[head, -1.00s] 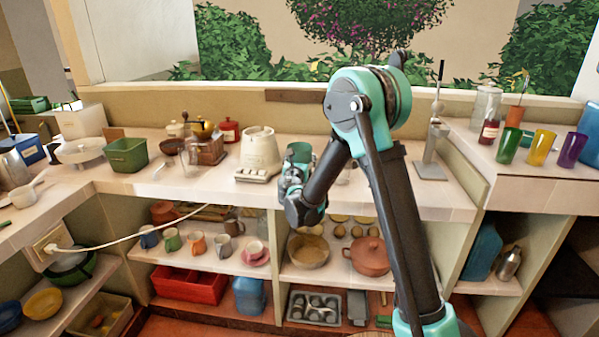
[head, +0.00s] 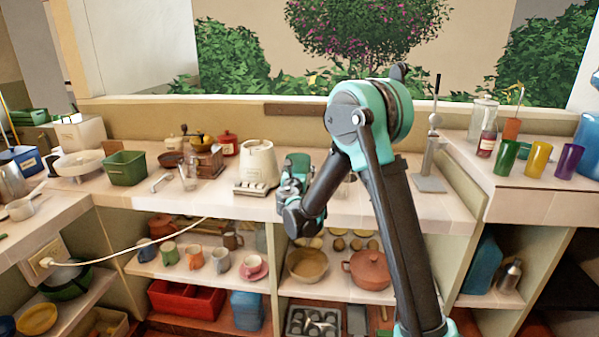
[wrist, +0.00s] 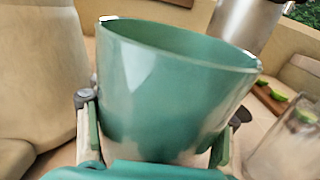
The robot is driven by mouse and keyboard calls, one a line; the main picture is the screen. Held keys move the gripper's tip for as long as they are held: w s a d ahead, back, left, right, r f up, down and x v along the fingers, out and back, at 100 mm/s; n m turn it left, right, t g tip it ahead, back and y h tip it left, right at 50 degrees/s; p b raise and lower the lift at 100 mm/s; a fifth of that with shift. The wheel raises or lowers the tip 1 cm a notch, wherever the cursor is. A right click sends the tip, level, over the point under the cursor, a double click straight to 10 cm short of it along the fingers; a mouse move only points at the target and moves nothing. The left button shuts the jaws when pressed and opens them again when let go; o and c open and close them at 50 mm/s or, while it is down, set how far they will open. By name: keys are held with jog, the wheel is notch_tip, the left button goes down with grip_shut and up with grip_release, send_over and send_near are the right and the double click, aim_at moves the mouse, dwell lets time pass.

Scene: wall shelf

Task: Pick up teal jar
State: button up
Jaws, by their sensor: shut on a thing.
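The teal jar (wrist: 165,85) fills the middle of the wrist view, open at the top and slightly tilted there. My gripper (wrist: 158,150) is shut on it, with one finger on each side of its wall. In the head view the teal jar (head: 298,163) shows above my gripper (head: 297,185), just right of the cream appliance on the counter. The jar's base is hidden, so I cannot tell whether it touches the counter.
The cream appliance (head: 258,166) stands close on the left. In the wrist view a clear glass (wrist: 285,150) and a metal container (wrist: 245,22) are close on the right. A grey press (head: 432,160) and several coloured cups (head: 538,158) stand farther right.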

jog(key=shift+r, duration=9.45)
jog(key=shift+c, duration=0.3)
